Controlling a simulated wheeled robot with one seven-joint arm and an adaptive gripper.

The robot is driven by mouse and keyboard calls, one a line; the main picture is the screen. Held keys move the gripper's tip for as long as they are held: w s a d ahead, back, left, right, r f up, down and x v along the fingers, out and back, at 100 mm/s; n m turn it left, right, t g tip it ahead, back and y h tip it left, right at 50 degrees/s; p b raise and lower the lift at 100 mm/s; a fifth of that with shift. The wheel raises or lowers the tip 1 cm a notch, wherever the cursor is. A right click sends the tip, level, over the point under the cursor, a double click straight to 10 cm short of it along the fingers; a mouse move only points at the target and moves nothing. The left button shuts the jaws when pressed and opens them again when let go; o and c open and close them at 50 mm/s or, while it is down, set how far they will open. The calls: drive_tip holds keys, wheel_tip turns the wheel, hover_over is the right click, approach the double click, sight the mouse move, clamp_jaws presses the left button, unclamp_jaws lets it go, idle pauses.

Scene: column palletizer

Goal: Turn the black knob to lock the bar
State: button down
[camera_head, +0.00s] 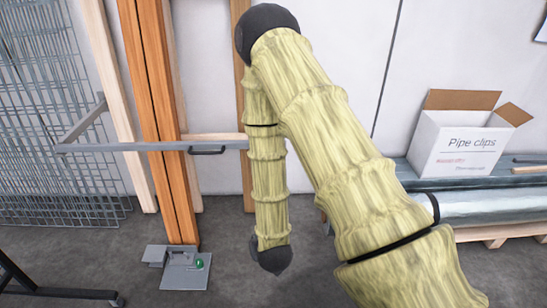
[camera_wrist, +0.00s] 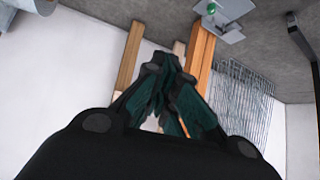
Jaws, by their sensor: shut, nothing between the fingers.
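A grey metal bar (camera_head: 120,147) runs level in front of the orange upright columns (camera_head: 160,130) in the head view. A small dark handle-like piece (camera_head: 207,151) hangs under its right part. I cannot tell whether this is the black knob; no round black knob shows clearly. The bar's right end passes behind my sleeved arm. In the wrist view my gripper (camera_wrist: 161,66) has its dark teal fingers brought together with nothing held. The column foot plate lies beyond the fingertips in that view. My gripper is not clear in the head view.
A grey foot plate (camera_head: 183,276) with a green knob (camera_head: 199,264) is on the floor. Wire mesh (camera_head: 45,110) stands left. A box marked "Pipe clips" (camera_head: 455,145) and wrapped pipes (camera_head: 470,203) are right. The floor left of the plate is partly clear, with a black stand (camera_head: 60,292).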

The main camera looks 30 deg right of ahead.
drive_tip(key=w+d+r+m+t+h+b, duration=0.2)
drive_tip(key=w+d+r+t+b, duration=0.15)
drive_tip(key=w+b, duration=0.3)
drive_tip(key=w+d+r+m+t+h+b, duration=0.2)
drive_tip(key=w+d+r+t+b, duration=0.1)
drive_tip(key=w+d+r+b, duration=0.25)
drive_tip(key=w+d+r+m+t+h+b, duration=0.1)
drive_tip(key=w+d+r+m+h+b, duration=0.3)
drive_tip(key=d+r+h+b, duration=0.55)
drive_tip(key=shift+m+t+y, duration=0.25)
drive_tip(key=shift+m+y, duration=0.45)
drive_tip(key=shift+y, duration=0.25)
drive_tip(key=b+x, duration=0.2)
drive_tip(key=x, duration=0.2)
drive_tip(key=b+x, duration=0.3)
drive_tip(key=x, duration=0.1)
drive_tip(key=shift+w+a+r+b, duration=0.2)
drive_tip(key=shift+a+b, duration=0.1)
drive_tip(key=shift+a, duration=0.15)
drive_tip(key=shift+w+a+f+b, duration=0.1)
drive_tip(key=shift+a+f+b, duration=0.2)
drive_tip(key=shift+f, duration=0.3)
drive_tip(key=shift+w+a+f+b, duration=0.1)
drive_tip(key=shift+a+f+b, duration=0.2)
drive_tip(key=shift+f, duration=0.3)
drive_tip(key=shift+w+a+f+b, duration=0.15)
drive_tip(key=shift+f+b, duration=0.15)
drive_tip(key=shift+f, duration=0.25)
drive_tip(key=shift+a+r+p, duration=0.1)
drive_tip(key=shift+p, duration=0.3)
